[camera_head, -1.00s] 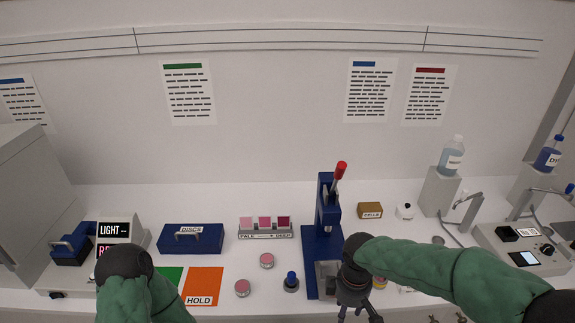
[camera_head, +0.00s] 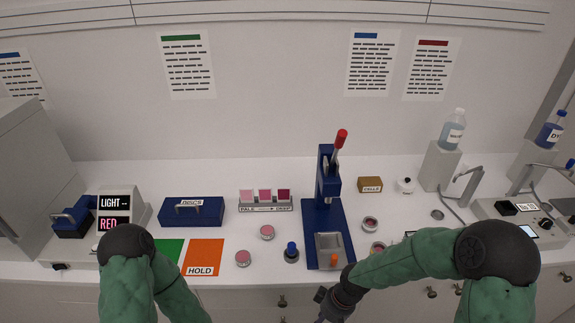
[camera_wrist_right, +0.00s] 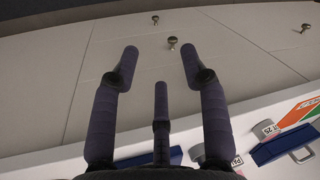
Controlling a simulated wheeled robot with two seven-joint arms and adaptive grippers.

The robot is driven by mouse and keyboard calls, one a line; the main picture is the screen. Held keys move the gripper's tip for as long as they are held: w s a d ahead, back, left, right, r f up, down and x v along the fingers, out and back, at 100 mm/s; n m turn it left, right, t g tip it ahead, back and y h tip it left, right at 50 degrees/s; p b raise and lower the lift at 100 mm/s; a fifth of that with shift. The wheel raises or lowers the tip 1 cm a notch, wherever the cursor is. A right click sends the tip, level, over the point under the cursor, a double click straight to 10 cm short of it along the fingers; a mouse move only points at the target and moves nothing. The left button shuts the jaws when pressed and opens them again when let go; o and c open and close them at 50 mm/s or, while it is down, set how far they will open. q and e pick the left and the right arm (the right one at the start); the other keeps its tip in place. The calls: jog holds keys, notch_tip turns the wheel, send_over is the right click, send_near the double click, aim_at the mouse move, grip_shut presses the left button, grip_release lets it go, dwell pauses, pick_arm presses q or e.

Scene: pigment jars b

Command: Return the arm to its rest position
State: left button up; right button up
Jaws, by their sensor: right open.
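My right arm comes in from the right in the head view, in a green sleeve. My right gripper (camera_head: 325,306) hangs low in front of the bench's front edge, below the blue press. In the right wrist view the right gripper (camera_wrist_right: 160,65) has its dark fingers spread apart with nothing between them, facing the drawer fronts. My left arm (camera_head: 140,280) shows at the lower left as a green sleeve with a dark joint. The left gripper is out of the picture.
The blue press (camera_head: 322,205) with a red-tipped lever stands behind the right gripper. Pink jars (camera_head: 243,258), a blue-capped item (camera_head: 291,252), an orange HOLD mat (camera_head: 203,257) and a blue DISCS box (camera_head: 192,212) sit on the bench. Drawer knobs (camera_head: 282,301) stick out below.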

jog(key=s+f+m+b, duration=0.2)
jog(key=s+f+m, duration=0.2)
jog(key=f, duration=0.5)
jog(key=s+f+m+y+b, duration=0.1)
jog(key=s+f+m, duration=0.3)
jog(key=f, duration=0.5)
jog(key=shift+s+a+m+t+b, duration=0.35)
jog(key=shift+s+m+t, duration=0.05)
jog(key=shift+s, duration=0.65)
